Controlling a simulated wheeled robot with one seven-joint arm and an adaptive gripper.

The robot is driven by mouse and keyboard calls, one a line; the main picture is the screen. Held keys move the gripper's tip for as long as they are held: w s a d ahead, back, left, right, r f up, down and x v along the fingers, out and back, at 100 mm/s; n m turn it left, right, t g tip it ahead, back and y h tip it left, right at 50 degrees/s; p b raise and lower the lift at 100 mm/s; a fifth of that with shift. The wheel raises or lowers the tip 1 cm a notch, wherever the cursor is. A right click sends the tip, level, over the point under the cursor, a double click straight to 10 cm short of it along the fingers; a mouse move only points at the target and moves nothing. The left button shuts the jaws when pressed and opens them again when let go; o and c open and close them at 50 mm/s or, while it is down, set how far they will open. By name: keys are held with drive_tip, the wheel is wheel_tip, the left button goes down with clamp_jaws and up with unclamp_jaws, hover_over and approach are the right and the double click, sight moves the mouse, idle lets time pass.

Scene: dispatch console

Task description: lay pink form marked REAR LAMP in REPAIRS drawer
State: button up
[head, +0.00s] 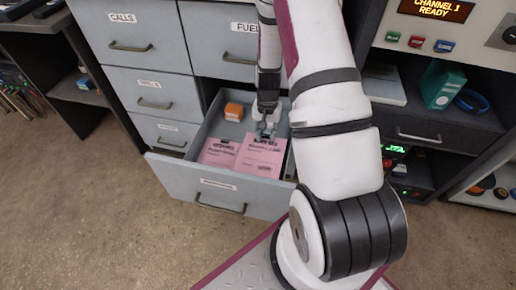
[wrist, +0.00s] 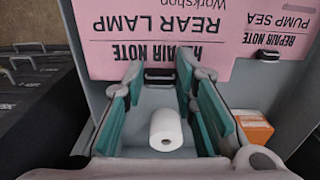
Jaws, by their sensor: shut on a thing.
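The pink form marked REAR LAMP (wrist: 150,35) is in front of my fingers in the wrist view, with a black clip (wrist: 160,76) at its near edge. My gripper (wrist: 158,72) is shut on the form at that clip. In the head view the form (head: 262,158) is inside the outline of the open drawer (head: 222,186). Whether it touches the drawer floor I cannot tell. The drawer's front label is too small to read. A second pink form, marked PUMP SEA… (wrist: 280,28), lies beside it, partly covered by it in the wrist view. My gripper also shows in the head view (head: 266,130).
An orange box (head: 233,112) sits at the drawer's back left. A white roll (wrist: 166,130) shows between my fingers in the wrist view. Shut drawers (head: 130,45) stand left and behind. A console shelf with a teal box (head: 442,84) is at the right. The floor in front is clear.

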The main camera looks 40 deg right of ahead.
drive_tip(key=shift+f+b, duration=1.15)
drive_tip(key=shift+f, duration=2.65)
drive_tip(key=o, duration=1.1)
drive_tip(key=shift+r, duration=0.1)
